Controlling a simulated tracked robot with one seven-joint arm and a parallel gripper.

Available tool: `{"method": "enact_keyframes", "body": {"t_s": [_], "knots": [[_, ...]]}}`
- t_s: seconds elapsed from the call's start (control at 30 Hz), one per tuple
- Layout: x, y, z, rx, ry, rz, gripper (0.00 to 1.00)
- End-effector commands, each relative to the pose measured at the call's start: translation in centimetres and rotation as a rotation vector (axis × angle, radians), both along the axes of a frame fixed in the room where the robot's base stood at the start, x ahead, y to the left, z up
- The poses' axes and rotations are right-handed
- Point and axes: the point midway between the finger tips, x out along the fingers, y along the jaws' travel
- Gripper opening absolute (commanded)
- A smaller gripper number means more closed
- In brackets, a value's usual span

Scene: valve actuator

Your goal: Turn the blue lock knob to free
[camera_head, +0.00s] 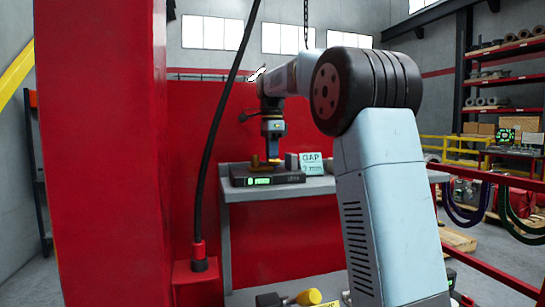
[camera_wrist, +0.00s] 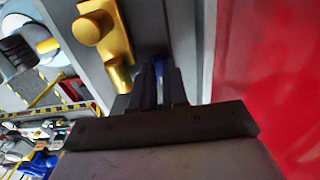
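My gripper (camera_head: 273,154) points down over the bench in the head view, just above a black unit (camera_head: 266,178) with a green lit display. In the wrist view, the dark fingers of my gripper (camera_wrist: 162,78) are close together, with a narrow strip of blue between and beside them. I cannot tell whether this blue is the lock knob or part of the fingers. No separate blue knob shows clearly in either view. A brass fitting (camera_wrist: 100,30) with a short cylinder lies to the left of the fingers. A small brass piece (camera_head: 255,160) also shows in the head view.
A sign (camera_head: 312,164) reading GAP and a grey block (camera_head: 291,161) stand right of my gripper on the grey bench (camera_head: 235,194). A red post (camera_head: 105,150) and a black cable (camera_head: 212,140) are to the left. A yellow-ended tool (camera_head: 308,297) shows low in front.

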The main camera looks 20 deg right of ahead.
Motion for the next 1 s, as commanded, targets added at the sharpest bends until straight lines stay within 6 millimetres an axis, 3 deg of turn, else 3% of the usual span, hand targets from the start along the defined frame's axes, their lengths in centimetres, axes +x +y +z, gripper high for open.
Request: {"method": "enact_keyframes", "body": {"t_s": [0.53,1.0], "knots": [[0.08,-0.04,0.1,0.0,-0.004,0.077,0.0],[0.1,-0.07,0.15,-0.001,-0.006,0.468,0.0]]}}
